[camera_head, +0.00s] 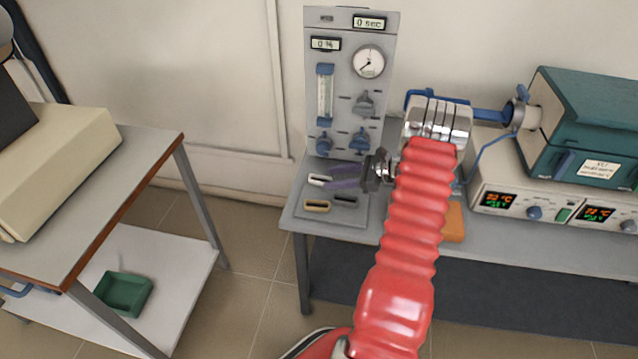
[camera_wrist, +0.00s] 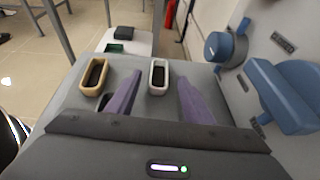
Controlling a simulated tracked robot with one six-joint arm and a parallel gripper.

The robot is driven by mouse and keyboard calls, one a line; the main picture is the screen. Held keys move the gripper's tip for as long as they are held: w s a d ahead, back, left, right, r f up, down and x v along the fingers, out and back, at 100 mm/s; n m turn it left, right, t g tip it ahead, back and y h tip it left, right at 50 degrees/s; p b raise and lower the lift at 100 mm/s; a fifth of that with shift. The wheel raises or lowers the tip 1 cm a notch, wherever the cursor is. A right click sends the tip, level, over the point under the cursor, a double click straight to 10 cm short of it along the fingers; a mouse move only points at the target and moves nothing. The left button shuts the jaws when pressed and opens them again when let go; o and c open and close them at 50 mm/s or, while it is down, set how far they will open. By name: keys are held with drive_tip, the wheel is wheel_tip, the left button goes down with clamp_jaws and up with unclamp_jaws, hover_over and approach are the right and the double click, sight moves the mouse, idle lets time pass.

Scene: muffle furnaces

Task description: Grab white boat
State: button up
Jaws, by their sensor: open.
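The white boat (camera_wrist: 159,77) is a small oblong dish with a dark hollow, lying on the grey bench top. In the wrist view it sits ahead of and between the two purple fingers of my gripper (camera_wrist: 158,98). In the head view the white boat (camera_head: 319,180) is at the left of the bench, just left of my gripper's fingertips (camera_head: 338,177). My gripper is open and empty. A tan boat (camera_wrist: 96,77) lies to the left of the white one in the wrist view; it also shows in the head view (camera_head: 317,206).
A dark boat (camera_head: 345,201) lies beside the tan one. A grey gas panel (camera_head: 345,55) with blue knobs (camera_wrist: 226,47) stands close behind the boats. A teal furnace (camera_head: 590,115) is at the right. A green tray (camera_head: 124,293) is on the lower shelf at left.

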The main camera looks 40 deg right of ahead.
sight(326, 178)
drive_tip(key=shift+x, duration=1.75)
drive_tip(key=shift+c, duration=0.6)
drive_tip(key=c, duration=1)
wheel_tip(326, 178, up, 10)
